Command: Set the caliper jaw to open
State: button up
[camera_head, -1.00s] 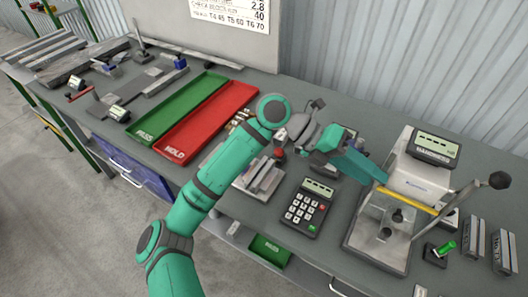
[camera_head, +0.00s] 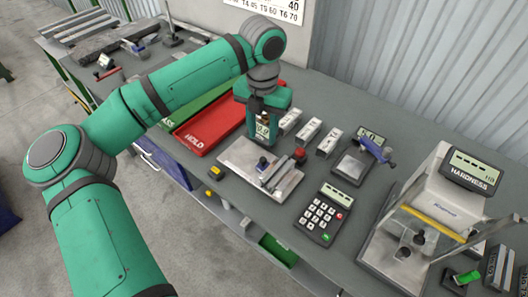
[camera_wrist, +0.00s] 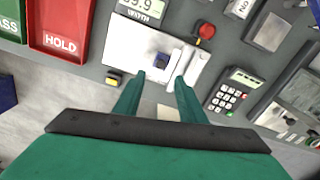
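The measuring station has a pale plate (camera_head: 236,158) with metal jaw blocks and a small blue knob (camera_head: 262,163), taken to be the caliper jaw's handle. Its display (camera_head: 262,127) stands behind the plate, partly covered by my gripper. In the wrist view the display (camera_wrist: 143,9) reads WIDTH, and the blue knob (camera_wrist: 161,62) is just beyond my fingertips, roughly between their lines. My gripper (camera_wrist: 159,78) is open and empty, its two green fingers apart. In the head view my gripper (camera_head: 264,100) points down above the back of the station. Whether the jaw is open is unclear.
A red knob (camera_head: 300,154) stands beside the plate. Several small blocks (camera_head: 308,131) lie behind it. A keypad (camera_head: 322,213) is at right, then the hardness tester (camera_head: 440,200). The red HOLD tray (camera_head: 205,133) is left. A yellow button (camera_head: 216,171) sits at the front edge.

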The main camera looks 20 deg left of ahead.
aim_at(263, 158)
notch_tip(263, 158, down, 10)
jog(key=shift+d+r, duration=0.1)
jog(key=shift+r, duration=0.1)
jog(key=shift+c, duration=0.6)
grip_shut()
